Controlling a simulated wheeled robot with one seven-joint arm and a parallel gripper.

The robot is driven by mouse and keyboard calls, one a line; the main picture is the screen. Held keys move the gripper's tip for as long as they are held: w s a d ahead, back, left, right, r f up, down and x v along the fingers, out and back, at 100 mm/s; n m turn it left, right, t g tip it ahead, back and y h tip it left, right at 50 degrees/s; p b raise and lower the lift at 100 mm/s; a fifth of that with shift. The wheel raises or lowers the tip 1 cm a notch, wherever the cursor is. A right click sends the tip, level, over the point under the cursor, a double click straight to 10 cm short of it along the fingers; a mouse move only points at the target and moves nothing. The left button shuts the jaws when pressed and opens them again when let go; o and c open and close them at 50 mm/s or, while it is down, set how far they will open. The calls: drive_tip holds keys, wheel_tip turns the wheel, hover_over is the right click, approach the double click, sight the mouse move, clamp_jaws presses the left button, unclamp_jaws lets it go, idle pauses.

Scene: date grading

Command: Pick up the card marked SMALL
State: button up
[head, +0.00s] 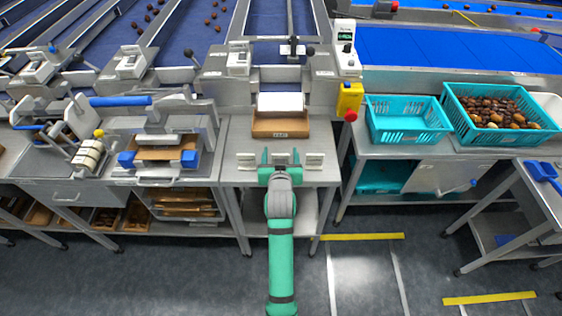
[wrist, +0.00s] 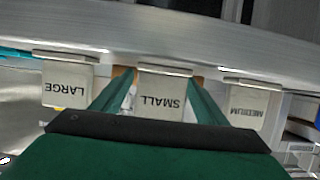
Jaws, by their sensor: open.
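The card marked SMALL (wrist: 161,100) is a pale card in the middle of the wrist view, its lettering upside down. It hangs below a light metal clip or rail. The card marked LARGE (wrist: 68,84) is to its left and the card marked MEDIUM (wrist: 247,105) to its right. My green gripper (head: 281,158) is open at the front edge of the middle bench. In the wrist view its two fingers stand on either side of the SMALL card, apart from each other. I cannot tell whether they touch the card. In the head view the card lettering is too small to read.
A brown box with white sheets (head: 278,124) stands on the bench (head: 230,150) behind my gripper. A yellow control box with a red button (head: 349,101) is right of it. Turquoise crates (head: 405,130), one holding dates (head: 495,108), stand further right. The floor in front is clear.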

drive_tip(key=shift+w, duration=0.25)
drive_tip(key=c, duration=1.1)
drive_tip(key=shift+c, duration=0.2)
